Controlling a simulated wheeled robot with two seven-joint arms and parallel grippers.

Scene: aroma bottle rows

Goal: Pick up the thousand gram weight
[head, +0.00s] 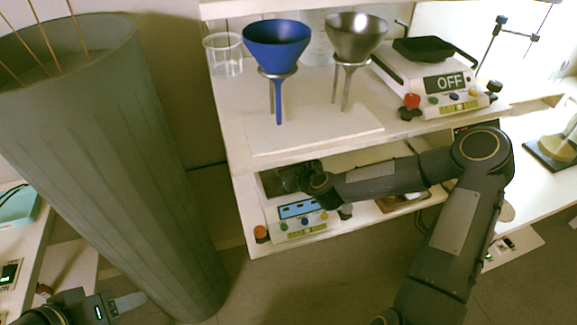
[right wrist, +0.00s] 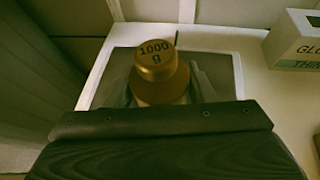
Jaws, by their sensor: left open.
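The thousand gram weight (right wrist: 158,75) is gold, marked "1000 g", and stands upright in the right wrist view. It stands over a dark square plate (right wrist: 118,68) with a pale rim. My right gripper (head: 290,180) reaches into the lower shelf above a scale; its fingers are mostly hidden in the head view. In the right wrist view a grey finger is just right of the weight, and its mount hides the weight's lower part. I cannot tell whether the fingers touch it. My left gripper (head: 125,302) is open and empty at the bottom left, far from the weight.
The upper shelf (head: 300,140) hangs above my right gripper, with a blue funnel (head: 276,45), a grey funnel (head: 356,38), a beaker (head: 224,55) and a scale (head: 440,85). A box (right wrist: 292,40) stands right of the weight. A tall grey bin (head: 100,150) stands left.

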